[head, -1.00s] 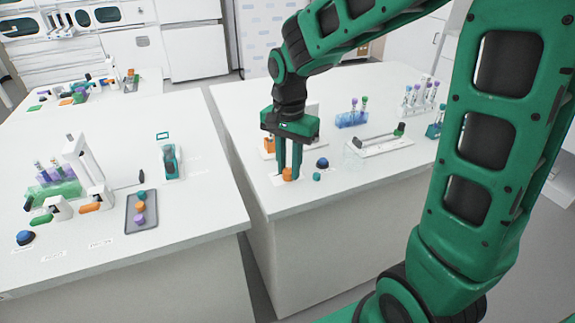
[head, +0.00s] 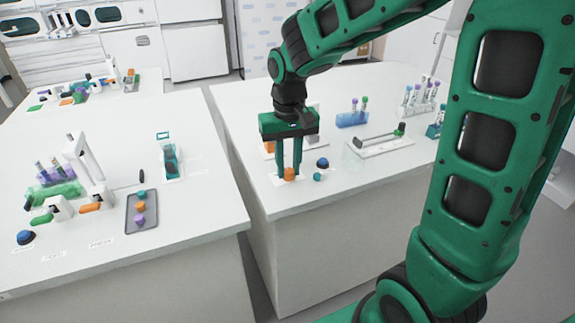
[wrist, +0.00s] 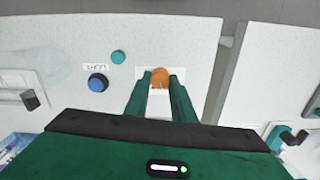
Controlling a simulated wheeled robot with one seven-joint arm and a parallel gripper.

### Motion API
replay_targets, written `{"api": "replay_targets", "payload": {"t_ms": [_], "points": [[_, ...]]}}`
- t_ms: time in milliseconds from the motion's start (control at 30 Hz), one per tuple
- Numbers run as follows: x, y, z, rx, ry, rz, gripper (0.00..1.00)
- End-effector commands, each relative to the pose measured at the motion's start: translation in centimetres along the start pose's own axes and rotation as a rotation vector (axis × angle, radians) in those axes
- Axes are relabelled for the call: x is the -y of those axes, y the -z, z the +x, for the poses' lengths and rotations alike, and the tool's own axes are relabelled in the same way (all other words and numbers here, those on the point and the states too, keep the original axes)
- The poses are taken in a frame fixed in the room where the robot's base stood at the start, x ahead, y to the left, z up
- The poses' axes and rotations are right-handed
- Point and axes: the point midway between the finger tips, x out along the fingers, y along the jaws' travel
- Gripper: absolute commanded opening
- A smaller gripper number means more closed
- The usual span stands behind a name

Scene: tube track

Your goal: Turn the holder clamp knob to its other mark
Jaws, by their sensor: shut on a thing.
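The orange knob (head: 289,174) is near the front left of the right-hand bench, on a small white base. It also shows in the wrist view (wrist: 160,77), with the white base under it. My gripper (head: 289,168) points straight down, with its two green fingers on either side of the knob. The fingers also show in the wrist view (wrist: 161,84), shut on the knob. The fingers partly hide the knob in the head view. I cannot read any marks around it.
A blue dome button (head: 322,163) and a small teal knob (head: 317,177) are just right of the gripper. Another orange piece (head: 269,146) stands behind it. Tube racks (head: 352,119) stand farther back. The bench's left front edge is close by.

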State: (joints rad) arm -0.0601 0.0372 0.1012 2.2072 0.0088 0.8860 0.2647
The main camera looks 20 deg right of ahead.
Motion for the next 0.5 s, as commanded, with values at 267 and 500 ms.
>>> {"api": "replay_targets", "payload": {"t_ms": [267, 500], "points": [[0.12, 0.21, -0.16, -0.007, 0.001, -0.214, 0.00], [0.13, 0.22, -0.18, -0.008, 0.001, -0.330, 0.00]]}}
